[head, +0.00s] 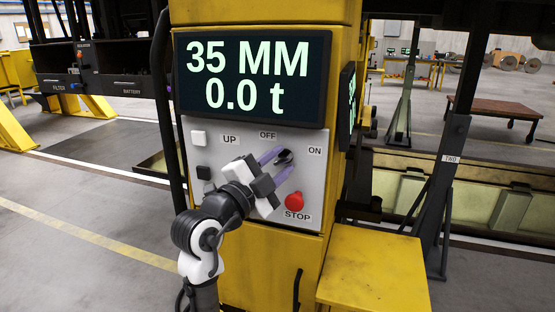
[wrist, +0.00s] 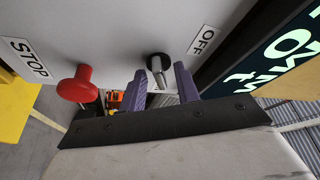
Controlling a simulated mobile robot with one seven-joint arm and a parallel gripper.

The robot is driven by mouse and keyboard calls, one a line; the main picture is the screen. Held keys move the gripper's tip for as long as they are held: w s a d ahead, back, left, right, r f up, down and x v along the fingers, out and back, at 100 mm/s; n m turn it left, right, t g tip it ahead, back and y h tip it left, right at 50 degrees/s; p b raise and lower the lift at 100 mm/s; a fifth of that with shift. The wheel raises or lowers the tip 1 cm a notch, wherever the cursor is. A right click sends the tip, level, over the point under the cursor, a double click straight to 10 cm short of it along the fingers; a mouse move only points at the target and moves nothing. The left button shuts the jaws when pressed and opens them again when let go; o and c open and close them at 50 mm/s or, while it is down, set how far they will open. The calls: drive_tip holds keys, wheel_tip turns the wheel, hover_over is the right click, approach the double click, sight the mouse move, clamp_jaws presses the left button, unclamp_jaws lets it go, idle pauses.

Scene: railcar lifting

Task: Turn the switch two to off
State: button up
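The rotary switch (head: 286,156) is a small black knob on the grey control panel (head: 224,128), between the OFF label (head: 268,135) and the ON label (head: 315,151). In the wrist view the switch (wrist: 158,66) shows a black base with a silver lever. My gripper (head: 280,164) has purple fingers and is at the switch. In the wrist view its fingers (wrist: 160,74) are apart, one on each side of the lever, with gaps visible. The gripper is open. Which label the lever points to is hard to tell.
A red STOP button (head: 294,201) sits below the switch, close to my gripper. An UP label (head: 230,139), a white button (head: 198,138) and a black button (head: 203,172) are to the left. The display (head: 250,77) above reads 35 MM and 0.0 t. A yellow box (head: 375,265) juts out lower right.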

drive_tip(key=shift+c, duration=0.3)
clamp_jaws()
drive_tip(key=shift+f+n+b, duration=0.15)
drive_tip(key=shift+n+b, duration=0.2)
drive_tip(key=shift+n, duration=0.05)
drive_tip(key=shift+d+n+t+y+b, duration=0.1)
drive_tip(key=shift+n+t+y, duration=0.75)
drive_tip(key=shift+n, duration=1.7)
drive_tip(key=shift+d+n+t+y+b, duration=0.15)
drive_tip(key=shift+n+t+y, duration=0.75)
drive_tip(key=shift+n, duration=1.6)
drive_tip(key=shift+d+n+t+y+b, duration=0.1)
drive_tip(key=shift+n+t+y, duration=0.75)
drive_tip(key=shift+n, duration=1.7)
drive_tip(key=shift+f+n, duration=0.1)
drive_tip(key=shift+n, duration=0.2)
